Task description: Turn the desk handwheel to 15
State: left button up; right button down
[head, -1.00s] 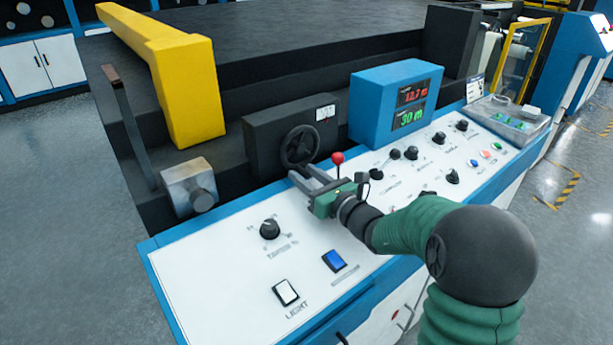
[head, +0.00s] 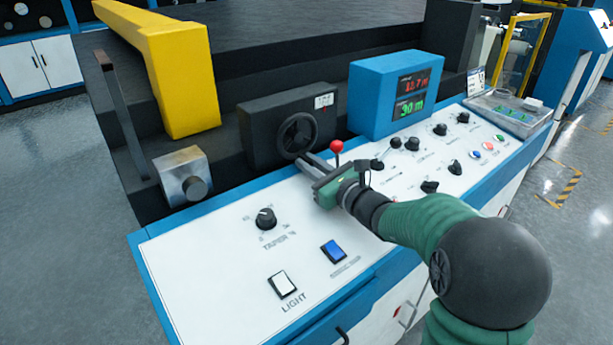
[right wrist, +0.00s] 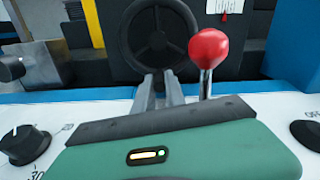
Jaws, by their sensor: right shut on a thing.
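The black desk handwheel (head: 297,135) is on the front of a dark box at the back of the control desk. My right gripper (head: 304,160) is at the wheel's lower rim, its fingers close together and shut on it. In the right wrist view the fingertips (right wrist: 160,76) meet the bottom of the handwheel (right wrist: 155,35). A blue display box (head: 377,95) right of the wheel has a red number, blurred, perhaps 14.7, above a green 90 m. My left gripper is out of view.
A red-knobbed lever (head: 337,147) stands just right of my right gripper; it also shows close in the right wrist view (right wrist: 208,48). The desk top (head: 205,262) carries a taper knob (head: 265,219), light switch (head: 282,284) and blue switch (head: 333,251). A metal block (head: 183,177) is at left.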

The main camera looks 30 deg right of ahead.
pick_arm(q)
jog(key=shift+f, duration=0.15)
pick_arm(e)
jog(key=c, duration=1.4)
grip_release()
